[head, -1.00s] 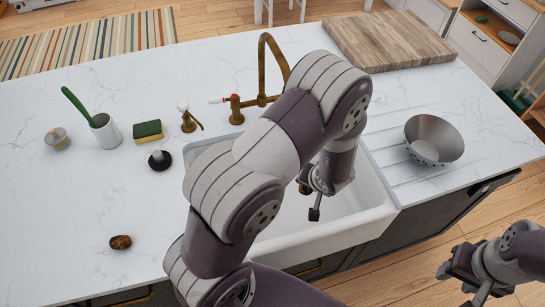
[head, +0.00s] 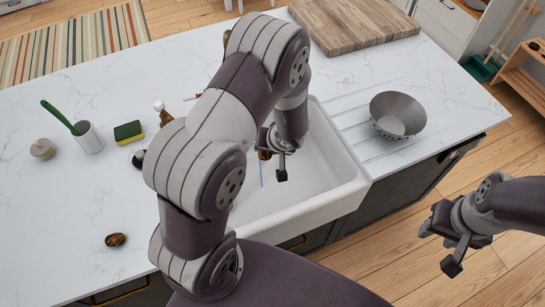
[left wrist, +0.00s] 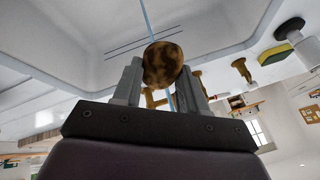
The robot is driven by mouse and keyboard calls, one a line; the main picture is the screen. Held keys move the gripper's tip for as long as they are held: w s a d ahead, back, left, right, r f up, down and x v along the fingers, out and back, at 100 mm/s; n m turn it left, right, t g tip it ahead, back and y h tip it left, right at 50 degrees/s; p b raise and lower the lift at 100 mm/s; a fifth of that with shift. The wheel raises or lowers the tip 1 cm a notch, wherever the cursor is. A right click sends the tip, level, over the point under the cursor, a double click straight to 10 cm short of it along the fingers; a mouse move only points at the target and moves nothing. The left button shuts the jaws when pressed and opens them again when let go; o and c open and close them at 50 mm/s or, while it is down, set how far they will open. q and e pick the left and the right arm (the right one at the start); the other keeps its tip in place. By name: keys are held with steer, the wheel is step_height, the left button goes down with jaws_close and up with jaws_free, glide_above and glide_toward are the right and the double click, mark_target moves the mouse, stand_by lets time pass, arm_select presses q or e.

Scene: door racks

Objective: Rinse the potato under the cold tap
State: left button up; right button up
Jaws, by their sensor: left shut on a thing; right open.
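My left gripper (head: 271,162) is over the white sink (head: 318,180), and its arm hides much of the tap. In the left wrist view the left gripper (left wrist: 163,88) is shut on a brown, mottled potato (left wrist: 162,65). A thin blue stream of water (left wrist: 146,14) lines up with the potato and shows on both sides of it. The stream (head: 262,173) also shows below the gripper in the head view. Brass parts of the tap (left wrist: 155,98) show behind the potato. My right gripper (head: 440,247) is open and empty, over the floor at the right.
A brown oval item (head: 116,240) lies on the counter at the left.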

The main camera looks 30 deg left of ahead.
arm_select(q)
steer(key=w+a+f+p, duration=0.1)
steer(key=w+a+p, duration=0.1)
steer(key=w+a, duration=0.1)
steer(key=shift+w+a, duration=0.4)
steer(key=shift+a, duration=0.45)
arm_select(e)
steer(key=shift+a+r, duration=0.25)
steer(key=shift+r, duration=0.6)
arm_select(q)
steer(key=shift+a+f, duration=0.15)
arm_select(e)
steer(key=shift+a, duration=0.15)
steer(key=shift+r, duration=0.15)
arm_select(q)
steer(key=shift+w+d+p, duration=0.45)
steer(key=shift+d+p, duration=0.05)
steer(key=shift+p, duration=0.3)
arm_select(e)
steer(key=shift+r, duration=0.7)
